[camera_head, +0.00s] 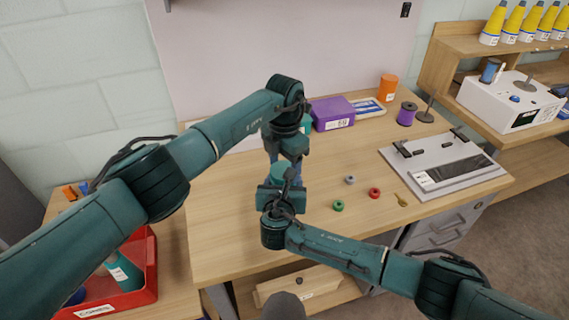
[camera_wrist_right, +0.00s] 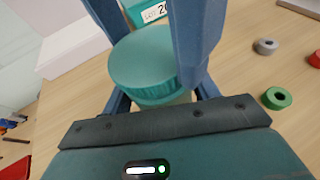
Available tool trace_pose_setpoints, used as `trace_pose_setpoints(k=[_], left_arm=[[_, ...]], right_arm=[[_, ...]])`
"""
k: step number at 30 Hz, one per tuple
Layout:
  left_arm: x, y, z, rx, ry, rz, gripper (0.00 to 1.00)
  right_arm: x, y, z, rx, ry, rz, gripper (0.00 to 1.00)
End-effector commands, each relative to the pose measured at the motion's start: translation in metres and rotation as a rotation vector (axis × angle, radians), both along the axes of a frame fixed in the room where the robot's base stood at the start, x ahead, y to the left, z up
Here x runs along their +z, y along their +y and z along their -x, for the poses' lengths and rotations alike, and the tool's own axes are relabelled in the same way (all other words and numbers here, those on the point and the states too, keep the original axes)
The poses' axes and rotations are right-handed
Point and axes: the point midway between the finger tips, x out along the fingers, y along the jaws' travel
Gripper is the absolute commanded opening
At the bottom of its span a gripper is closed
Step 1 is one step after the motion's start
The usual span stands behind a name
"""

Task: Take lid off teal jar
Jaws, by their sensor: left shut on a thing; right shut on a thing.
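The teal jar's round lid (camera_wrist_right: 140,62) shows in the right wrist view, with a ribbed edge. Blue fingers stand on both sides of it. In the head view the lid (camera_head: 279,173) is partly hidden by my grippers. My left gripper (camera_head: 289,168) points down from above and is shut on the lid. My right gripper (camera_head: 285,188) reaches in from the front, low over the table, and is shut on the jar, whose body is mostly hidden below the lid. I cannot tell whether a gap separates lid and jar.
A purple box (camera_head: 331,112) and an orange pot (camera_head: 388,87) stand at the back. Green (camera_head: 338,206), grey (camera_head: 350,180) and red (camera_head: 374,193) rings lie right of my grippers. A grey board (camera_head: 440,165) lies farther right. A red bin (camera_head: 140,275) is at left.

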Motion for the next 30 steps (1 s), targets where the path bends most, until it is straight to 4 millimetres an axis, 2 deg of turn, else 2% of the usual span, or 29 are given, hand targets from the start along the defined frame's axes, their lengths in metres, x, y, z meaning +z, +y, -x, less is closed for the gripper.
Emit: trace_pose_setpoints(k=[4, 11, 30], left_arm=[[0.0004, -0.0009, 0.0006, 0.071, 0.002, 0.000, 0.33], [0.0008, -0.0007, 0.0001, 0.358, 0.002, 0.002, 0.33], [0.0011, -0.0011, 0.0002, 0.364, 0.002, 0.002, 0.33]], right_arm=[[-0.0004, -0.0001, -0.0001, 0.000, 0.001, 0.000, 0.00], [-0.0003, -0.0002, -0.0003, 0.000, 0.001, 0.000, 0.00], [-0.0001, -0.0003, -0.0003, 0.000, 0.000, 0.001, 0.00]])
